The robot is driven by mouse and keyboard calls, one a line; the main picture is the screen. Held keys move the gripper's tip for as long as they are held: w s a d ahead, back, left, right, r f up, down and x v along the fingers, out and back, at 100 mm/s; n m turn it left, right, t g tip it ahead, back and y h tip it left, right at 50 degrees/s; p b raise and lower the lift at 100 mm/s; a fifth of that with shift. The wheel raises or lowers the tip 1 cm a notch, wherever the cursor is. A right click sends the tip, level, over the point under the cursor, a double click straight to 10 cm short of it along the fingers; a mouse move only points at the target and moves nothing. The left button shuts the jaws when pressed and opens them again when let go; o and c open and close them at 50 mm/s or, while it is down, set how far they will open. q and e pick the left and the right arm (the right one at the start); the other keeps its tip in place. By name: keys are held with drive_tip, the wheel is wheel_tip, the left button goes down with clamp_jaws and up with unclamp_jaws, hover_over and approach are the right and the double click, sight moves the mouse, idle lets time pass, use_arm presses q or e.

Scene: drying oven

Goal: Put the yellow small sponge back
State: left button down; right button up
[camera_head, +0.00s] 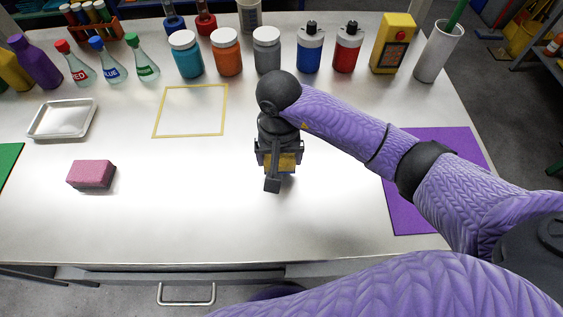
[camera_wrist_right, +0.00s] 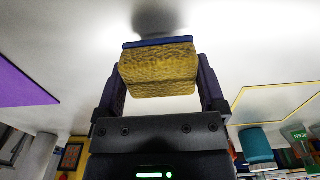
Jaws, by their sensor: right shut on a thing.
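The yellow small sponge (camera_wrist_right: 158,72) is between the two fingers of my right gripper (camera_wrist_right: 160,85), which is shut on it. A dark blue layer shows along the sponge's far edge in the wrist view. In the head view the right gripper (camera_head: 278,165) points down over the middle of the table, and a strip of the yellow sponge (camera_head: 284,162) shows behind a finger. The gap between sponge and tabletop is hard to judge. My left gripper is not in view.
A yellow-outlined square (camera_head: 191,86) lies empty left of my gripper. A pink sponge (camera_head: 91,174) and a metal tray (camera_head: 63,119) are farther left. A purple mat (camera_head: 408,207) is on the right. Jars, bottles and a yellow meter (camera_head: 393,43) line the back. The front middle is clear.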

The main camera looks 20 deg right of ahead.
sight(280, 156)
wheel_tip(280, 156, down, 3)
drive_tip(key=shift+r+b, duration=0.1)
drive_tip(key=shift+b, duration=0.25)
drive_tip(key=shift+r, duration=0.1)
drive_tip(key=o, duration=1)
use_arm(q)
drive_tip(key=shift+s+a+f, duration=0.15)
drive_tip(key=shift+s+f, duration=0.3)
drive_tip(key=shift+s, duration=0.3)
use_arm(e)
wheel_tip(280, 156, up, 11)
drive_tip(key=p, duration=0.3)
drive_tip(key=shift+r, duration=0.55)
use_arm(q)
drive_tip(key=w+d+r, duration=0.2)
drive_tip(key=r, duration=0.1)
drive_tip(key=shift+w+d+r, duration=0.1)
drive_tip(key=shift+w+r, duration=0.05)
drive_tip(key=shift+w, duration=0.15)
